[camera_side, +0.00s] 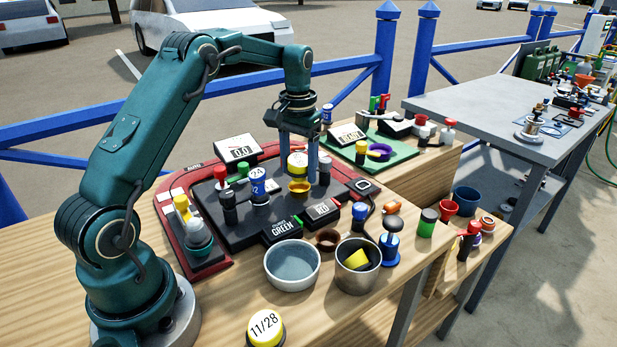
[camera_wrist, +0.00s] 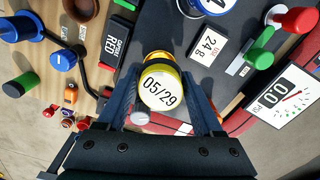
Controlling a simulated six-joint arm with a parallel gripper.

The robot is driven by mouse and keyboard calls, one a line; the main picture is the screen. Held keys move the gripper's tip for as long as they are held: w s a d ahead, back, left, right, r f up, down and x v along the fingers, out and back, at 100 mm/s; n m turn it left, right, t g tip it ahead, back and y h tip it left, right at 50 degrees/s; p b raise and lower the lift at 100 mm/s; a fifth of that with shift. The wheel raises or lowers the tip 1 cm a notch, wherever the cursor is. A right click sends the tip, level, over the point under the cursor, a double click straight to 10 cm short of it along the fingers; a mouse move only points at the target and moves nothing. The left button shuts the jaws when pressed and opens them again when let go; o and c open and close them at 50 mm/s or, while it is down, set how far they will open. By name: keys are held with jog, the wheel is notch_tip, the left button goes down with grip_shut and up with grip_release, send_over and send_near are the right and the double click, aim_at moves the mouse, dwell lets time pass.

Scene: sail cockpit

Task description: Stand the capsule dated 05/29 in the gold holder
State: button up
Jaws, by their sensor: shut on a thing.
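The capsule dated 05/29 (camera_wrist: 160,90) is yellow with a white dated top. It is held between the two fingers of my gripper (camera_wrist: 160,98), and its date faces the wrist camera. In the side view the capsule (camera_side: 297,166) is upright between the fingers of my gripper (camera_side: 298,172). The gold holder (camera_side: 299,188) is a small gold cup on the dark mat, directly below the capsule in that view. A dark strip shows between them, so the capsule looks slightly above the holder. In the wrist view a gold rim (camera_wrist: 158,56) peeks out behind the capsule.
Green and red label boxes (camera_side: 281,231) lie in front. A yellow capsule dated 11/28 (camera_side: 266,330) is at the front edge. A grey bowl (camera_side: 292,279) and metal cup (camera_side: 343,280) stand nearby.

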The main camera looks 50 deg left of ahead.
aim_at(299, 179)
jog(key=shift+f, duration=1.1)
jog(key=shift+f, duration=0.6)
dwell(0.5)
jog(key=o, duration=1.2)
jog(key=shift+o, duration=0.2)
jog(key=shift+r, duration=5.5)
jog(key=shift+d, duration=0.15)
